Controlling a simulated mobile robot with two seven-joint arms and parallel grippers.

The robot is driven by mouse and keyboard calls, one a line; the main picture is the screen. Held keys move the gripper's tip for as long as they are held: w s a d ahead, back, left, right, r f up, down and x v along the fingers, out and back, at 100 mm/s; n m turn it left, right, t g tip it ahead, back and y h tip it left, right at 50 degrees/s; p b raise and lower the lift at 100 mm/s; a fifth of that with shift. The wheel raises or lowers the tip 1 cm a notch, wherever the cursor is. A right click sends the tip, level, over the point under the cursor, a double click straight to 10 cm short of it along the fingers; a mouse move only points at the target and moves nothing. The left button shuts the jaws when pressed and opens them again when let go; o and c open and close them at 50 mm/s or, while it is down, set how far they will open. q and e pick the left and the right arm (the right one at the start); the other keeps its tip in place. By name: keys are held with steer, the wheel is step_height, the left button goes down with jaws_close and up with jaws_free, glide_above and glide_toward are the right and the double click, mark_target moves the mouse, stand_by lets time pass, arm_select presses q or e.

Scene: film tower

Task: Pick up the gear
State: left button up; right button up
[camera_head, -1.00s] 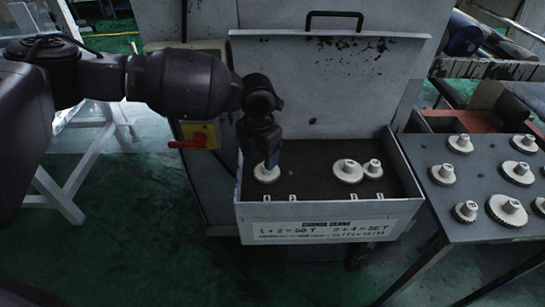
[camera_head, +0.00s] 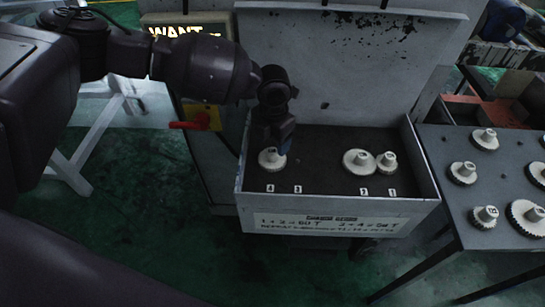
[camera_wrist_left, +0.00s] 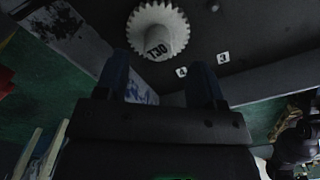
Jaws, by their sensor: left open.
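A white gear (camera_head: 271,158) with an upright hub sits at the left end of the open box, behind the label 4. In the left wrist view this gear (camera_wrist_left: 157,32) shows its teeth and the mark T30 on its hub. My left gripper (camera_head: 279,145) hangs just above and behind this gear in the head view. In the left wrist view its two fingers (camera_wrist_left: 160,82) are apart with nothing between them, and the gear lies beyond the fingertips. Two more gears, a larger one (camera_head: 358,161) and a smaller one (camera_head: 387,162), sit side by side at the box's right. My right gripper is not in view.
The box (camera_head: 340,208) has a low front wall and a raised lid (camera_head: 340,70). A grey table (camera_head: 440,165) with several gears stands to the right. A red handle (camera_head: 190,125) sticks out at the left. The box's middle is clear.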

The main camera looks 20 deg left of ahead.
mark_target(272, 151)
arm_select(q)
steer(key=shift+a+f, duration=0.1)
steer(key=shift+f, duration=2.3)
steer(key=c, duration=1)
steer(key=shift+r, duration=0.15)
steer(key=shift+c, duration=0.2)
